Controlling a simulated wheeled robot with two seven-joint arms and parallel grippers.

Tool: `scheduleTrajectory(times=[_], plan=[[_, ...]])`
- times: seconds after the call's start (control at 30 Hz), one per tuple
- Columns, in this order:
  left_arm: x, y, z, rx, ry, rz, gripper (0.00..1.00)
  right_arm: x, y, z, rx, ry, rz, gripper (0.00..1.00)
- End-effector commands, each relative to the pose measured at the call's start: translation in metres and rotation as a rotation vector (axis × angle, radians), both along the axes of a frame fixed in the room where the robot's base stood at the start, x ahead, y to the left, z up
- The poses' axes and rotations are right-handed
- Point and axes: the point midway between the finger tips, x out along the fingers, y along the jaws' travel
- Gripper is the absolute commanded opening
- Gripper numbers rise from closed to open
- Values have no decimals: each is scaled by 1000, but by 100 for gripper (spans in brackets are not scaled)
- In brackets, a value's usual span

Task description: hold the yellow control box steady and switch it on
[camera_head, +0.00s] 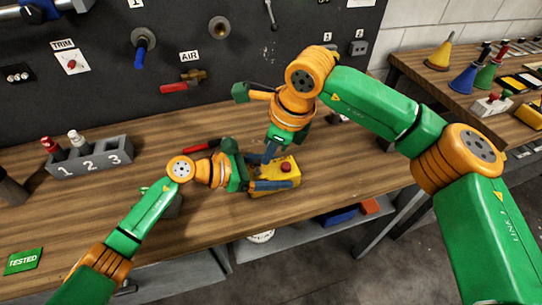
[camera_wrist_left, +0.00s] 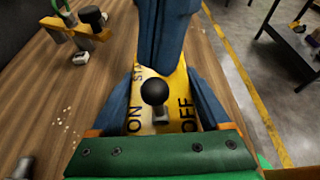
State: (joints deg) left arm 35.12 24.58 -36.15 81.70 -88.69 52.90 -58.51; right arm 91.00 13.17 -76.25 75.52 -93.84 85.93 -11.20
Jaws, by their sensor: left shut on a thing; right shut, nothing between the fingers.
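The yellow control box (camera_head: 290,168) sits on the wooden workbench, with a red button (camera_head: 286,167) on top. My left gripper (camera_head: 268,173) is shut on it from the left, with blue fingers along its sides. In the left wrist view the yellow box (camera_wrist_left: 176,90) shows the words ON and OFF. A switch lever with a black ball knob (camera_wrist_left: 154,92) stands between the words; I cannot tell which way it is set. My right gripper (camera_head: 269,152) is shut and empty, pointing down at the box. Its blue fingers (camera_wrist_left: 163,55) are just beyond the knob, hiding part of the box top.
A grey holder (camera_head: 92,158) with numbered slots and bottles stands at the left. A red-handled tool (camera_head: 200,146) lies behind my left gripper. A green TESTED card (camera_head: 22,261) lies at the front left. A second bench (camera_head: 410,65) with cones stands at the right.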

Motion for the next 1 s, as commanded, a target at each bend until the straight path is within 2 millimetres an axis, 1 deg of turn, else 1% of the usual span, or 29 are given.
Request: scheduleTrajectory(times=[0.13,0.4,0.77,1.0], plan=[[0,0,0,1,0,-2,0,8,3,0,-1,1,0,0],[0,0,-1,1,1,-1,0,8,3,1,0,0,0,0],[0,0,-1,1,1,-1,0,8,3,16,0,0,0,0],[0,0,-1,1,1,-1,0,8,3,16,0,1,0,0]])
